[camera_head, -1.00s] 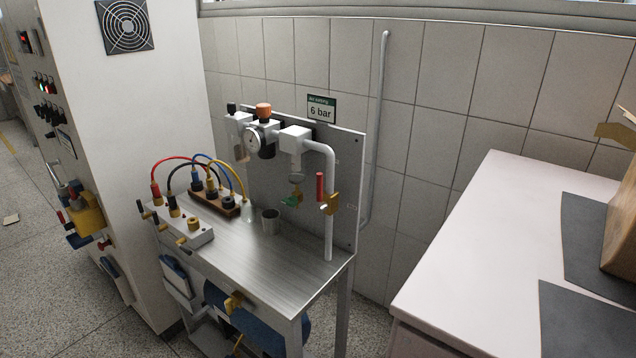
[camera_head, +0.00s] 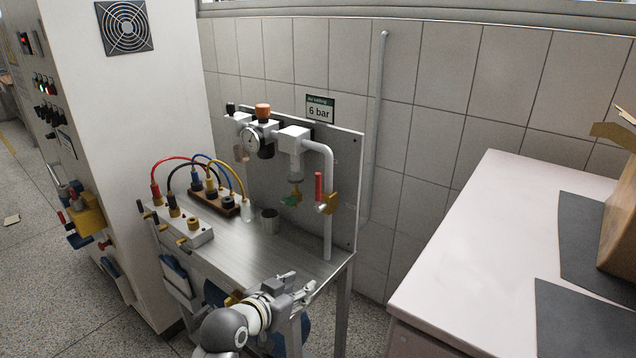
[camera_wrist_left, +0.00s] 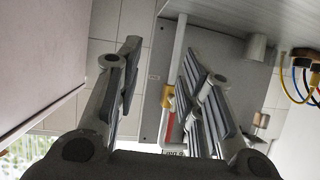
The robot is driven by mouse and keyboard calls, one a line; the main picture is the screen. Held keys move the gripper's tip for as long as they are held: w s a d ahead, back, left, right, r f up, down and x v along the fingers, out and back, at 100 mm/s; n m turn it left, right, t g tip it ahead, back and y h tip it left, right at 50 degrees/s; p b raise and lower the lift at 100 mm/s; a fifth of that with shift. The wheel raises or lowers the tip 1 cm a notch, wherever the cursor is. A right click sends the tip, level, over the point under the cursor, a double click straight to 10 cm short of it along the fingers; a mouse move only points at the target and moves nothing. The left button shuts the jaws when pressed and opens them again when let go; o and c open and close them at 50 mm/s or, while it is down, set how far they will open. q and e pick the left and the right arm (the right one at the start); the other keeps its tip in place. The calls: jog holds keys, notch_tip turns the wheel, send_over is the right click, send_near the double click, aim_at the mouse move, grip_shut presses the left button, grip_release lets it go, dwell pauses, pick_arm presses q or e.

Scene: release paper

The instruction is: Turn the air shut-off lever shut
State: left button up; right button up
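The air shut-off lever (camera_head: 319,187) is red and stands upright, by a brass-coloured valve body (camera_head: 331,203) near the white vertical pipe (camera_head: 328,235) at the right of the back panel. In the left wrist view, which looks upside down, the red lever (camera_wrist_left: 170,126) shows between my fingers, partly beside the right-hand one. My left gripper (camera_head: 302,283) is at the bench's front right corner, below and in front of the lever, apart from it. Its fingers are spread and empty in the left wrist view (camera_wrist_left: 160,52). My right gripper is out of view.
A pale counter (camera_head: 480,240) stands right, beyond a gap.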

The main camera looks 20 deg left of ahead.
aim_at(317, 184)
pick_arm(q)
jog(key=w+a+r+n+t, duration=0.1)
jog(key=w+a+r+t, duration=0.15)
jog(key=w+r, duration=0.4)
jog(key=w+a+r+t, duration=0.1)
jog(key=w+r+t, duration=0.2)
jog(key=w+r, duration=0.35)
jog(key=shift+w+d+r+p, duration=0.2)
jog(key=shift+w+d+r, duration=0.1)
jog(key=shift+w, duration=1.15)
jog(key=shift+w+d+r+p, duration=0.15)
jog(key=shift+w+d+r, duration=0.15)
jog(key=shift+w, duration=1.15)
jog(key=shift+w+d+r+p, duration=0.2)
jog(key=shift+w+d, duration=0.15)
jog(key=shift+w, duration=1.1)
grip_shut()
